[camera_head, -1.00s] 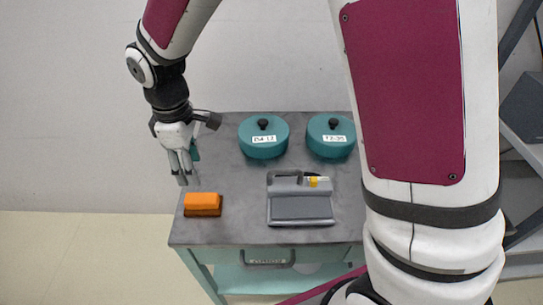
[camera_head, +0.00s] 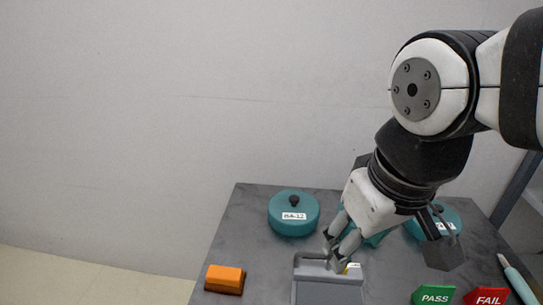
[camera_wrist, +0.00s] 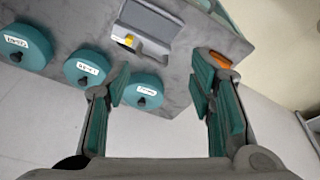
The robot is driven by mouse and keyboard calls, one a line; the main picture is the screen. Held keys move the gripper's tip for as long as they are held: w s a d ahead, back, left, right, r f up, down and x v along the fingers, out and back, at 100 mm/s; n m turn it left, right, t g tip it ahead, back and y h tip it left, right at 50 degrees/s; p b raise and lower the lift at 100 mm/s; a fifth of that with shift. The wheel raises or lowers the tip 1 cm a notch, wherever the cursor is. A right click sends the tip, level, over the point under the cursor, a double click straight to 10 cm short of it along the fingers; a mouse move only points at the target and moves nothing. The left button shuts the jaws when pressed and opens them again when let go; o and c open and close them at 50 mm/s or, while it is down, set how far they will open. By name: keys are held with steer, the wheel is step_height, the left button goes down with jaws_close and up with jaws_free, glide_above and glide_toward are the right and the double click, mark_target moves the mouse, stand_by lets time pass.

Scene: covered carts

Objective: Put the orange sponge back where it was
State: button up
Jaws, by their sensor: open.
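The orange sponge (camera_head: 225,279) lies on the grey cart top near its left edge, to the left of a grey device with a handle (camera_head: 328,292). In the wrist view the sponge (camera_wrist: 213,57) shows near the cart edge, partly hidden behind the right finger. My gripper (camera_head: 339,250) is above the cart near the back of the grey device, to the right of the sponge and apart from it.
Several round teal lidded containers (camera_head: 293,214) stand toward the back; my gripper partly hides some. A green PASS sign (camera_head: 433,295) and a red FAIL sign (camera_head: 486,297) are at front right, with a pen-like tool (camera_head: 517,278) beside them. The cart top behind the sponge is bare.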

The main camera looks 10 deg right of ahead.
steer(key=shift+s+d+f+m, duration=0.15)
steer(key=shift+s+m, duration=0.1)
steer(key=shift+s, duration=0.3)
steer(key=shift+s+d+r+m, duration=0.1)
steer(key=shift+s+m, duration=0.2)
steer(key=shift+s, duration=0.2)
steer(key=shift+s+d+f+m, duration=0.15)
steer(key=shift+s+m, duration=0.1)
steer(key=shift+s, duration=0.3)
steer(key=shift+r, duration=0.15)
